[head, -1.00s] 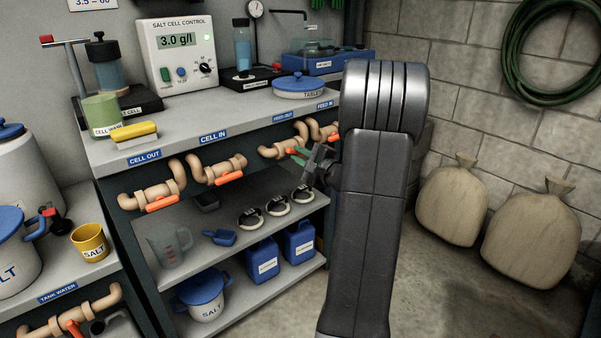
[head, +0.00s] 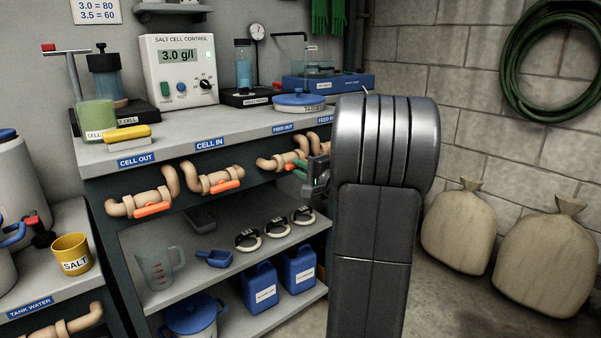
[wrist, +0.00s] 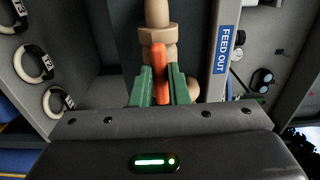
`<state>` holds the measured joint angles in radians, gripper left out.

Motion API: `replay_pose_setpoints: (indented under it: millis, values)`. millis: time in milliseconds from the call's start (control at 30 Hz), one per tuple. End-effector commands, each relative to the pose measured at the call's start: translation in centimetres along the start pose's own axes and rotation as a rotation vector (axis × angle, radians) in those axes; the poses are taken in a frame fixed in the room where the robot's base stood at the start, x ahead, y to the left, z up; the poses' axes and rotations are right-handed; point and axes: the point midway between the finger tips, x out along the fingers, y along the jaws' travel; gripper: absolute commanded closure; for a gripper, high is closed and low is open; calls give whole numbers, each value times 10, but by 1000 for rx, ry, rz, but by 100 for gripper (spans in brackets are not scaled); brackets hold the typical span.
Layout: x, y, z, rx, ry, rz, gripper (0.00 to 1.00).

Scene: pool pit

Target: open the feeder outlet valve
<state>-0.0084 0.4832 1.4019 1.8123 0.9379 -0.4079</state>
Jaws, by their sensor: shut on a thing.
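The feeder outlet valve (head: 272,164) is a beige pipe fitting on the bench front under the FEED OUT label (head: 283,128). In the wrist view its orange handle (wrist: 159,68) lies roughly in line with the pipe (wrist: 157,14). My gripper (wrist: 161,88) has a green finger on each side of the handle and is shut on it. In the head view my gripper (head: 302,168) is at the right end of this valve, and my arm hides part of the area behind it.
The CELL IN valve (head: 213,180) and CELL OUT valve (head: 143,203) are to the left. The FEED IN pipe (head: 324,138) is close on the right, partly hidden. Black-and-white rings (head: 275,227) lie on the shelf below. Sacks (head: 458,230) stand on the floor at right.

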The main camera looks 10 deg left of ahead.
Motion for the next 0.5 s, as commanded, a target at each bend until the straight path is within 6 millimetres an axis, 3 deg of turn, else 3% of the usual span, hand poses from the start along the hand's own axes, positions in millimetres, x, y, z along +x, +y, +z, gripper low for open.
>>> replay_pose_setpoints:
  millis: [300, 333, 400, 500]
  values:
    - [0, 1, 1, -2, -2, 3, 100]
    - [0, 1, 1, -2, -2, 3, 80]
    - [0, 1, 0, -2, -2, 2, 66]
    - [0, 1, 0, -2, -1, 2, 64]
